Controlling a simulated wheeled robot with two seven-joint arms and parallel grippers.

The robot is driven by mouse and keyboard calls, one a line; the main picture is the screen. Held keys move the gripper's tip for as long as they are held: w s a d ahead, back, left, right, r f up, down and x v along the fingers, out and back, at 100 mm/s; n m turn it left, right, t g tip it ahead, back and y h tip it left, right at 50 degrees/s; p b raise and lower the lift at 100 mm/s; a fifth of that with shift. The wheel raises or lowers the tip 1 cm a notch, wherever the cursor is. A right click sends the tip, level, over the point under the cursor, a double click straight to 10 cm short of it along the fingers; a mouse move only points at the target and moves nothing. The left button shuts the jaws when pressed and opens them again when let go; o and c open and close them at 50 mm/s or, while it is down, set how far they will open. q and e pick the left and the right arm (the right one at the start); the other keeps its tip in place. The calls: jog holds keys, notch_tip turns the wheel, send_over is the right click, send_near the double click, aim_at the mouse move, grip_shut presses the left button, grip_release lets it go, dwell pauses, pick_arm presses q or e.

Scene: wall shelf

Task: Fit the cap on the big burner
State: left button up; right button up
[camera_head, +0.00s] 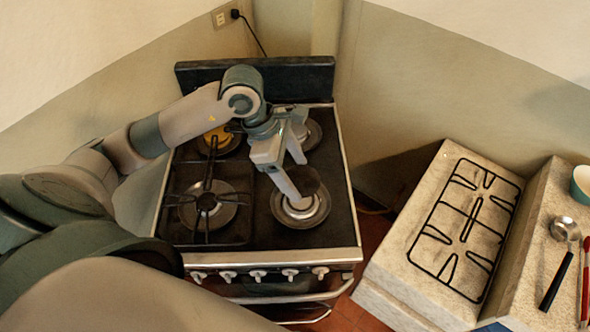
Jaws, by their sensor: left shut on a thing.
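The stove (335,228) has a dark top with several burners. The big burner (312,213) at the front right has no grate over it and shows as a pale metal ring. My left gripper (295,193) reaches down over it from the back. It is shut on the dark round cap (311,180), which is just above or at the burner's back side. The fingers hide part of the cap and burner, and I cannot tell whether they touch. My right gripper is not in view.
A black grate (436,236) lies on the speckled counter (396,250) to the right. Another grate (207,203) covers the front left burner. A yellowish piece (217,138) is at the back left burner.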

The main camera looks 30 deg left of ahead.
aim_at(292, 180)
pick_arm(q)
jog(key=shift+f, duration=0.15)
jog(key=shift+f+b, duration=0.45)
jog(key=shift+f, duration=0.25)
jog(key=shift+f+b, duration=0.8)
jog(key=shift+f, duration=0.9)
jog(key=shift+f+b, duration=0.85)
jog(key=shift+b, duration=0.15)
jog(key=shift+d+b, duration=0.1)
jog(key=shift+b, duration=0.3)
jog(key=shift+f+b, duration=0.2)
jog(key=shift+b, duration=0.2)
jog(key=shift+f+b, duration=0.2)
jog(key=shift+b, duration=0.4)
dwell(0.4)
